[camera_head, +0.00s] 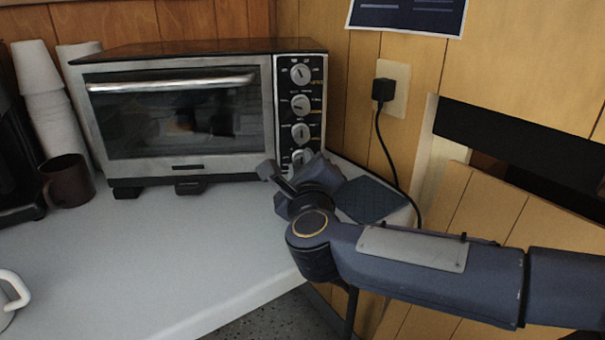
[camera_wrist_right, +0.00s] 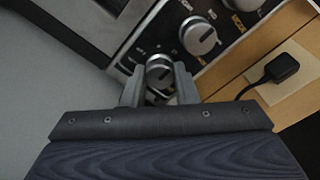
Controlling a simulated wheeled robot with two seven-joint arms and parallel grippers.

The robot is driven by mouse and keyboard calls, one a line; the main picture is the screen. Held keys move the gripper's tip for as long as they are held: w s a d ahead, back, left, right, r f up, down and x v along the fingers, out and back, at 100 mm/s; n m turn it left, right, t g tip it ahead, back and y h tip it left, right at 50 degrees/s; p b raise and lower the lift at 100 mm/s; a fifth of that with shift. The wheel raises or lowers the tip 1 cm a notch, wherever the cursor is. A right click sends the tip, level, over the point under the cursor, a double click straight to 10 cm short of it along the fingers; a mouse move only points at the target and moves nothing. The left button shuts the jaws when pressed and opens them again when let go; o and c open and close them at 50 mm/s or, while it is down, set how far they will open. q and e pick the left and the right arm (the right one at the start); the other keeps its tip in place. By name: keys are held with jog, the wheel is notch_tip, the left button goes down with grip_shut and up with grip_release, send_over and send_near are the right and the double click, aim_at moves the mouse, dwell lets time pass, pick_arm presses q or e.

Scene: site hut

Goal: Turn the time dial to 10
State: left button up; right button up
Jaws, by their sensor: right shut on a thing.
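The toaster oven (camera_head: 180,115) stands on the counter with a column of several round dials on its black right-hand panel. The time dial (camera_head: 302,156) is the lowest one and is partly hidden by my right gripper in the head view. In the right wrist view the time dial (camera_wrist_right: 159,70) sits between the two fingertips. My right gripper (camera_wrist_right: 159,84) is shut on it, one finger on each side. The dial's numbers are too small to read. My right gripper also shows in the head view (camera_head: 298,168). My left gripper is not in view.
Another dial (camera_wrist_right: 196,36) is close beside the gripped one. A black plug (camera_head: 383,90) with a hanging cord is on the wall to the right. A dark mug (camera_head: 67,181) and stacked white cups (camera_head: 50,110) stand at left. The counter front (camera_head: 190,240) is clear.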

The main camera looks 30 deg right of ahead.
dwell(0.3)
jog(key=o, duration=1)
jog(key=shift+s+a, duration=0.25)
jog(key=shift+s, duration=0.2)
jog(key=p+v, duration=0.2)
jog(key=v, duration=0.3)
jog(key=shift+s+a+r, duration=0.1)
jog(key=shift+s, duration=0.2)
jog(key=shift+s+a, duration=0.2)
jog(key=shift+s, duration=0.35)
